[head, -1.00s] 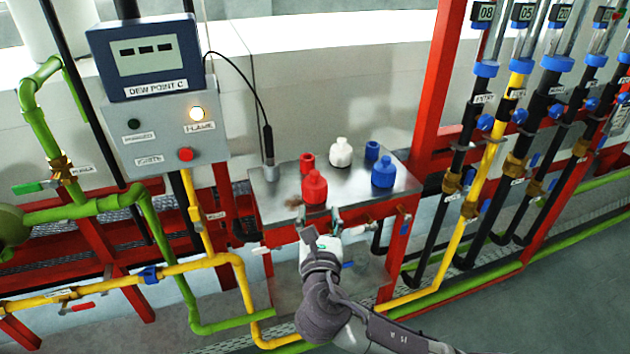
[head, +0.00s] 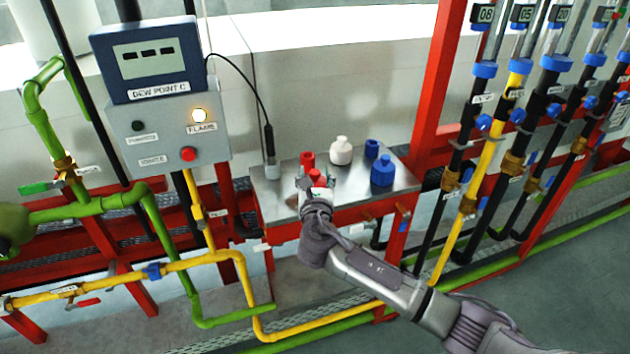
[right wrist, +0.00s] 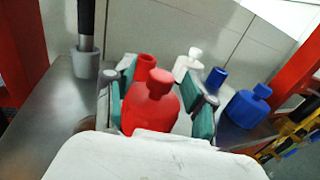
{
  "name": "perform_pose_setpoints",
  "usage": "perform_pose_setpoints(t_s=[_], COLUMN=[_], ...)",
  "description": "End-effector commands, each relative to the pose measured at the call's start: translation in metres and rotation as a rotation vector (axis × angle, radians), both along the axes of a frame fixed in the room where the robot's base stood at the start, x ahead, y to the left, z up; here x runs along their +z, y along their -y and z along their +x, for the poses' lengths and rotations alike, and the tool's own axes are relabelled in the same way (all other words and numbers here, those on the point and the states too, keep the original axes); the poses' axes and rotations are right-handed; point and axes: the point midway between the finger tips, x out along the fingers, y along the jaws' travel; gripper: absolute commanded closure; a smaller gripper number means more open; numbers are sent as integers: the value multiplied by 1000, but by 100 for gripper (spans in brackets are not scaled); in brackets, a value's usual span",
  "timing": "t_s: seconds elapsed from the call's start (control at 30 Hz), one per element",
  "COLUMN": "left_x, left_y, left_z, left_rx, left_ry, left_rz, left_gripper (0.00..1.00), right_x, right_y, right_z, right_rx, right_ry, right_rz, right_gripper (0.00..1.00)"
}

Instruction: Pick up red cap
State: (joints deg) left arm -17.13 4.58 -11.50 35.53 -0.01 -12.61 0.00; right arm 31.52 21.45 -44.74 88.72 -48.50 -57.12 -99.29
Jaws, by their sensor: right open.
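A red bottle-shaped piece with a knob-like top (head: 316,175) stands upright on the metal shelf. In the right wrist view the red bottle (right wrist: 150,108) sits between the two teal finger pads. My right gripper (head: 316,184) is open around it; I cannot tell whether the pads touch it. The gripper hides most of the bottle in the head view. A small red open-topped cylinder (head: 307,160) stands just behind; it also shows in the right wrist view (right wrist: 146,62). Which red piece counts as the cap is unclear. My left gripper is not in view.
On the metal shelf (head: 345,192) are a white bottle (head: 340,151), a blue bottle (head: 382,171) and a small blue cylinder (head: 371,149). A grey probe holder (head: 271,172) stands at the left. Red posts and pipes flank the shelf.

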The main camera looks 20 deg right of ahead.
Motion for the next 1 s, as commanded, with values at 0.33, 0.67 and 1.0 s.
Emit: perform_pose_setpoints(t_s=[0.33, 0.67, 1.0], left_x=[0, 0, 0], left_y=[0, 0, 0], left_z=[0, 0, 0], left_rx=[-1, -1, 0], left_ry=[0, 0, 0], left_rz=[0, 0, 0], left_gripper=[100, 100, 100], right_x=[-1, -1, 4], right_y=[1, 1, 1], right_z=[4, 3, 4], right_rx=[1, 0, 0], right_ry=[-1, -1, 1], right_rz=[1, 1, 2], right_gripper=[57, 100, 100])
